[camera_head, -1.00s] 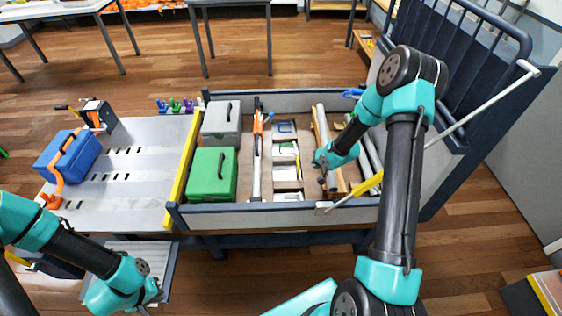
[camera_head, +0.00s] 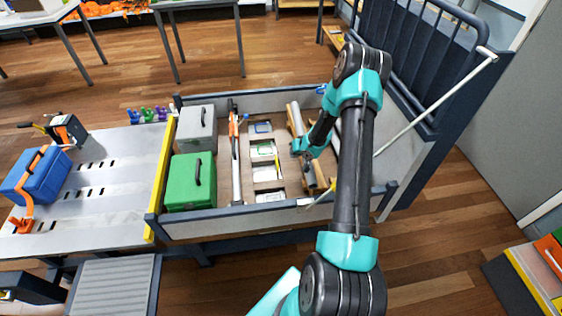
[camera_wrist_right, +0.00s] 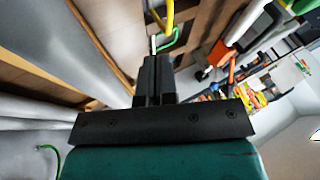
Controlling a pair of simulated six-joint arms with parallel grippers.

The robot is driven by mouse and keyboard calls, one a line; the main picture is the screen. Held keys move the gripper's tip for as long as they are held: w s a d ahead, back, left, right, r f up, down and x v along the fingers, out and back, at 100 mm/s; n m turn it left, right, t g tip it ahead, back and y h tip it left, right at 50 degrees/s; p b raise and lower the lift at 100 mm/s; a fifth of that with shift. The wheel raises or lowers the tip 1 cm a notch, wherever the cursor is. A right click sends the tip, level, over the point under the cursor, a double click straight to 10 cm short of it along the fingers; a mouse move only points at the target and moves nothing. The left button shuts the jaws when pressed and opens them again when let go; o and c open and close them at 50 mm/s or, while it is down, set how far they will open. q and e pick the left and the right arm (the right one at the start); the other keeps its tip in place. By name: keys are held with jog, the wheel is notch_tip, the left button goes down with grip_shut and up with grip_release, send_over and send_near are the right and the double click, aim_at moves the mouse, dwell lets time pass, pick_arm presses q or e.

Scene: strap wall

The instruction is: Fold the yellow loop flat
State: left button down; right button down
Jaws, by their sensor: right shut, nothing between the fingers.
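The yellow loop shows as a thin yellow strip (camera_head: 322,207) at the near rim of the truck-like bed, left of my right forearm, which may hide part of it. In the right wrist view a yellow strap (camera_wrist_right: 169,16) hangs just beyond the fingertips. My right gripper (camera_head: 307,167) is inside the bed, pointing down among long wooden bars. In the right wrist view its fingers (camera_wrist_right: 154,62) are shut and empty. I cannot tell whether they touch the strap. My left gripper is out of view.
A green case (camera_head: 190,182) and a grey case (camera_head: 196,128) stand at the bed's left end. A long level (camera_head: 236,160) lies between them and the trays. A white rod (camera_head: 430,105) slants along the right side. A blue toolbox (camera_head: 36,174) sits on the metal table at left.

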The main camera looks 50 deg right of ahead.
jog(key=shift+f, duration=0.1)
jog(key=x, duration=1)
dwell(0.4)
